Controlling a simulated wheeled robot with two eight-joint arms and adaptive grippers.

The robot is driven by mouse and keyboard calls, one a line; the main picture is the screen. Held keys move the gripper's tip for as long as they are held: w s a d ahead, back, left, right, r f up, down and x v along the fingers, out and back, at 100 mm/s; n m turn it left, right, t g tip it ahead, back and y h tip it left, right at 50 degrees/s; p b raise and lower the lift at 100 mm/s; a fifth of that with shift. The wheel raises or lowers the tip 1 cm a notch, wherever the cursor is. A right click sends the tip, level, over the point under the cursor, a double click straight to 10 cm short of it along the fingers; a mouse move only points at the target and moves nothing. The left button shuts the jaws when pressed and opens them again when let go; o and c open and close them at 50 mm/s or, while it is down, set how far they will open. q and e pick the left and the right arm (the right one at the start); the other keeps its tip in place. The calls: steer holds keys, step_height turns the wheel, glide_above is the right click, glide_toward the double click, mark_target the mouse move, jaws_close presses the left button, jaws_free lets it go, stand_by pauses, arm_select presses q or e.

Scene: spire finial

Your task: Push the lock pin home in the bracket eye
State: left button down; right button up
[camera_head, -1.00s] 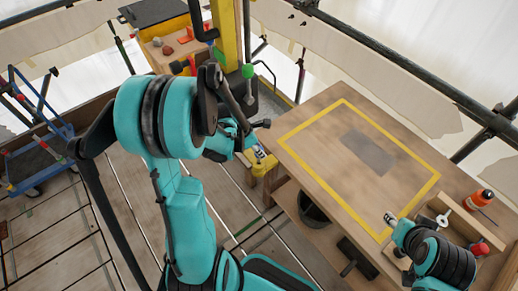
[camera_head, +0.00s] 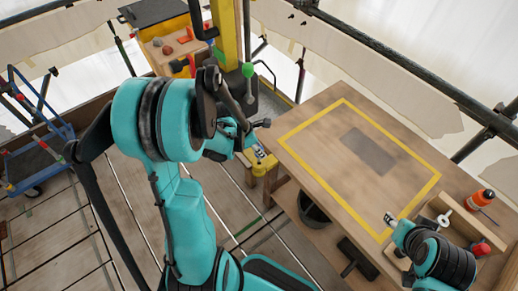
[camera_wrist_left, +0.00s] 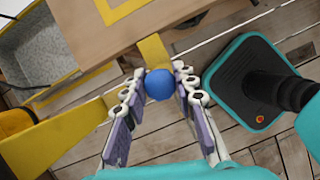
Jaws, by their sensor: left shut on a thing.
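My left gripper (camera_wrist_left: 159,75) is shut on a round blue knob (camera_wrist_left: 159,86), which sits between its two fingertips in the left wrist view. The knob looks like the head of the lock pin; its shank and the bracket eye are hidden, so how deep it sits cannot be told. A yellow bracket piece (camera_wrist_left: 153,50) lies just beyond the knob at the table edge. In the head view the left gripper (camera_head: 259,153) is at the yellow bracket (camera_head: 264,170), partly behind my arm. My right gripper (camera_head: 390,219) is over the table's near right edge, its fingers too small to read.
The wooden table (camera_head: 315,125) with a yellow outline and grey patch is clear on top. A black bucket (camera_head: 312,210) is beneath it. An orange bottle (camera_head: 482,198) stands at right. A yellow column (camera_head: 227,35) rises behind the bracket. A blue cart (camera_head: 40,150) stands at left.

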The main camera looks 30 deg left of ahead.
mark_target(259, 159)
arm_select(q)
steer(key=shift+f+b, duration=0.2)
steer(key=shift+b, duration=0.1)
stand_by(0.6)
steer(key=shift+f+b, duration=0.3)
steer(key=shift+f, duration=0.05)
steer(key=shift+f+b, duration=2.5)
steer(key=shift+f, duration=0.1)
steer(key=c, duration=1.1)
jaws_free()
steer(key=shift+r, duration=0.1)
steer(key=v, duration=1.1)
steer(key=shift+s+a+r, duration=0.1)
steer(key=shift+s+r, duration=0.05)
steer(key=shift+r, duration=0.25)
